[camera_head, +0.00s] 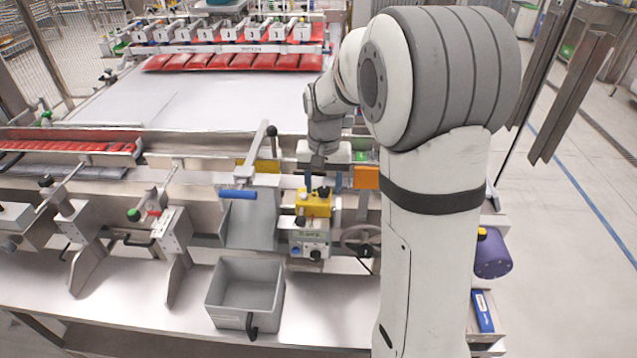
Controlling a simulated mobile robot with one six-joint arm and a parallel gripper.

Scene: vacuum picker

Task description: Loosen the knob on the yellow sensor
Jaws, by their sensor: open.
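The yellow sensor (315,205) sits on a grey block near the middle of the machine's front, with small dark knobs on and around it. A dark knob (323,191) shows at its top, though it is small here. My gripper (322,182) points down just above the sensor, with its fingers spread open and no object seen between them. I cannot tell whether a finger touches the knob. My arm comes in from the right and hides part of the machine behind it.
A grey open bin (246,290) stands on the front ledge, left of the sensor's block. A lever with a blue handle (238,194) is close on the left. A handwheel (361,240) and an orange block (366,178) are close on the right. A purple cylinder (492,256) is farther right.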

